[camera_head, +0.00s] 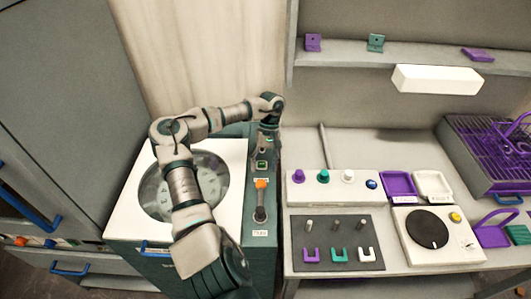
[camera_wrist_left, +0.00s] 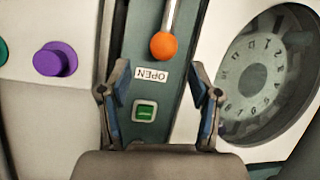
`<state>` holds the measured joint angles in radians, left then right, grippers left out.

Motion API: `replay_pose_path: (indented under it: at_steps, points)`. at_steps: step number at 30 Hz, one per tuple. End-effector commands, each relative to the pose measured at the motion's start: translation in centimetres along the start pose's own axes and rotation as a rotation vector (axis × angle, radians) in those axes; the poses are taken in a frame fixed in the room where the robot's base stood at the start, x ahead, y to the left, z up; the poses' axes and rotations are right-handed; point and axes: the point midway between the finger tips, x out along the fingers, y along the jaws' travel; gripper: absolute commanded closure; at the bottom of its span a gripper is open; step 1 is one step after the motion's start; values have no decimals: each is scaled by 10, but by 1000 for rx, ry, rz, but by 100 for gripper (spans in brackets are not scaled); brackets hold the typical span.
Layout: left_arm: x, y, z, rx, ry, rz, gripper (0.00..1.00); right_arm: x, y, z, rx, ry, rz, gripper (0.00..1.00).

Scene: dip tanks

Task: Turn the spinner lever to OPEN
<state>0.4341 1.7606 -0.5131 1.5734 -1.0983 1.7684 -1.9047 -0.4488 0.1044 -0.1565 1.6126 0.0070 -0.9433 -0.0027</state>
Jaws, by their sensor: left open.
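The spinner (camera_head: 124,221) is a white-topped teal machine with a round, clear-windowed lid (camera_head: 185,185). Its lever has an orange knob (camera_head: 261,184) on a metal arm that lies along the teal side panel. The knob also shows in the left wrist view (camera_wrist_left: 163,46), just beyond my fingertips. An OPEN label (camera_wrist_left: 150,75) and a green button (camera_wrist_left: 145,111) lie between my fingers in that picture. My left gripper (camera_head: 265,150) is open and empty above the panel, apart from the knob; its fingers (camera_wrist_left: 158,70) are spread. My right gripper is not in view.
To the right is a bench with purple, teal and white knobs (camera_head: 324,176), a dark switch panel (camera_head: 337,244) and a round black dial (camera_head: 427,229). A purple rack (camera_head: 481,155) stands farther right. A shelf (camera_head: 420,60) runs above. Drawers with blue handles (camera_head: 70,268) are at left.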

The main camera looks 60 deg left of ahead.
Motion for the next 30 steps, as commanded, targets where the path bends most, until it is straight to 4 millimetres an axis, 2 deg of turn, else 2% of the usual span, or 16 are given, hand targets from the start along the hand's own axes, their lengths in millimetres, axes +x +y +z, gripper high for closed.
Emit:
replay_pose_path:
  at_steps: [4,12,18,30]
  points:
    - [-32,1,-3,1,-6,5,37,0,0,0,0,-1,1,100]
    - [-50,1,-4,-2,-1,-3,37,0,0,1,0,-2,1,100]
    - [-58,1,-3,0,-2,-1,37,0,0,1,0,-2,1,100]
    - [-60,1,-3,1,-2,0,37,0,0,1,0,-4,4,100]
